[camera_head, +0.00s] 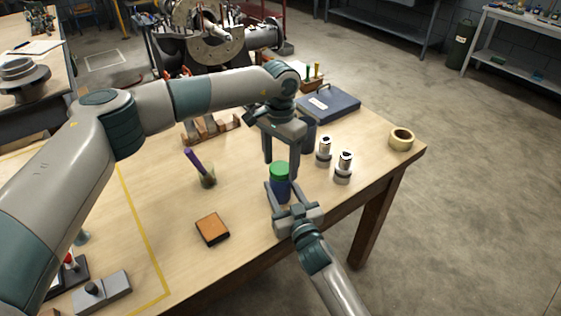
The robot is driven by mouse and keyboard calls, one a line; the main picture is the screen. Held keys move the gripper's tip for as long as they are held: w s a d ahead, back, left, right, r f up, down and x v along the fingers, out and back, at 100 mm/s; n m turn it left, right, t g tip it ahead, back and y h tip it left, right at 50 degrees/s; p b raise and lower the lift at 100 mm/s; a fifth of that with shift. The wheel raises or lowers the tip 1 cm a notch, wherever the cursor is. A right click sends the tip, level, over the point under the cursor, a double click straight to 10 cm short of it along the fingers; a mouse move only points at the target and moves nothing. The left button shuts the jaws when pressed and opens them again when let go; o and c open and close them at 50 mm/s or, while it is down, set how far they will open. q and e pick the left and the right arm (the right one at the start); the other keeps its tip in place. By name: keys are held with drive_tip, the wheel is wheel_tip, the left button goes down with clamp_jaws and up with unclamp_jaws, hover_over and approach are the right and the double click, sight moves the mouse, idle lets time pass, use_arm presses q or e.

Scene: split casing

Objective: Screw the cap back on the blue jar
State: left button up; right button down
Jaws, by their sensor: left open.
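The blue jar (281,192) stands upright on the wooden table near its front edge. The green cap (280,169) sits at the jar's mouth; I cannot tell how tightly it is seated. My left gripper (281,168) points down from above, open, with its fingers on either side of the cap and apart from it. My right gripper (282,187) comes in from the front edge, low over the table, and its fingers are closed around the jar's body. Part of the jar's lower side is hidden by the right gripper.
Two metal cylinders (344,167) and a tape roll (401,139) stand to the right. A blue case (331,105) lies behind.

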use_arm(q)
drive_tip(key=shift+r, duration=2.25)
drive_tip(key=shift+c, duration=0.4)
